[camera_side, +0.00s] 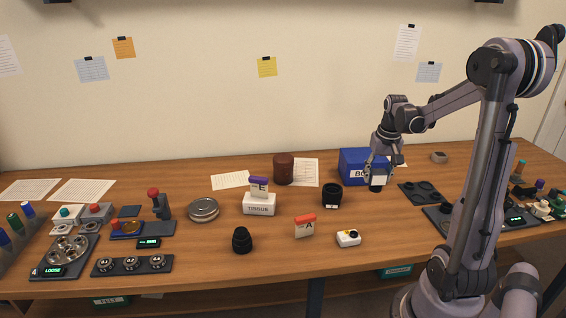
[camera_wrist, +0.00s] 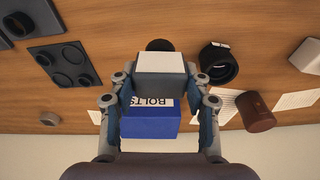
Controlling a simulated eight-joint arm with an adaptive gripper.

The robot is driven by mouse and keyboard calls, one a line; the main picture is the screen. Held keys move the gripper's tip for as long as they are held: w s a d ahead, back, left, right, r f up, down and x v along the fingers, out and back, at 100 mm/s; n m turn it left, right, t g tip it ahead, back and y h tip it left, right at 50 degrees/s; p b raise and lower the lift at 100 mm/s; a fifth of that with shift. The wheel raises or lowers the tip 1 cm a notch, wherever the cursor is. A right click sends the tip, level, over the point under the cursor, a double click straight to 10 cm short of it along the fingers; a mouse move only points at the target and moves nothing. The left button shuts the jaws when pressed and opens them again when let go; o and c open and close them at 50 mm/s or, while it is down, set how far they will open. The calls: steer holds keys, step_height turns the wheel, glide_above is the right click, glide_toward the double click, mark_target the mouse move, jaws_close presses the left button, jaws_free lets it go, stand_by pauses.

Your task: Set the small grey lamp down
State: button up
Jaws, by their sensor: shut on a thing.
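My gripper (camera_side: 378,168) is at the right of the bench, in front of the blue bolts box. It is shut on a small pale grey block (camera_side: 377,181), which I take to be the small grey lamp. A dark part shows at its lower end. In the wrist view the grey lamp (camera_wrist: 160,63) sits between the two fingers of my gripper (camera_wrist: 160,90), with a dark round part (camera_wrist: 159,45) just beyond it. I cannot tell whether its lower end touches the bench.
The blue bolts box (camera_side: 352,160) stands close behind; it also shows in the wrist view (camera_wrist: 150,125). A black ring-shaped part (camera_side: 332,195) is to the left. A dark tray with round recesses (camera_side: 420,192) is to the right. Bare wood (camera_side: 385,215) lies in front.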

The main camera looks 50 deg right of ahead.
steer(key=w+a+r+n+y, duration=0.1)
steer(key=w+a+n+y, duration=0.1)
steer(key=w+a+n, duration=1.45)
steer(key=w+a+f+n, duration=0.1)
steer(key=w+a, duration=0.3)
steer(key=a, duration=0.5)
steer(key=w+a+f, duration=0.3)
steer(key=w+a, duration=0.2)
steer(key=a, duration=0.5)
steer(key=w+a+f+n, duration=0.1)
steer(key=w+a, duration=0.3)
steer(key=a, duration=0.5)
steer(key=shift+w+a+f+n+y, duration=0.1)
steer(key=shift+w+f+n+y, duration=0.1)
steer(key=shift+f, duration=0.25)
steer(key=shift+w+a+f+n+y, duration=0.1)
steer(key=shift+f+n, duration=0.05)
steer(key=shift+f, duration=2.25)
steer(key=shift+f, duration=0.15)
steer(key=o, duration=1.3)
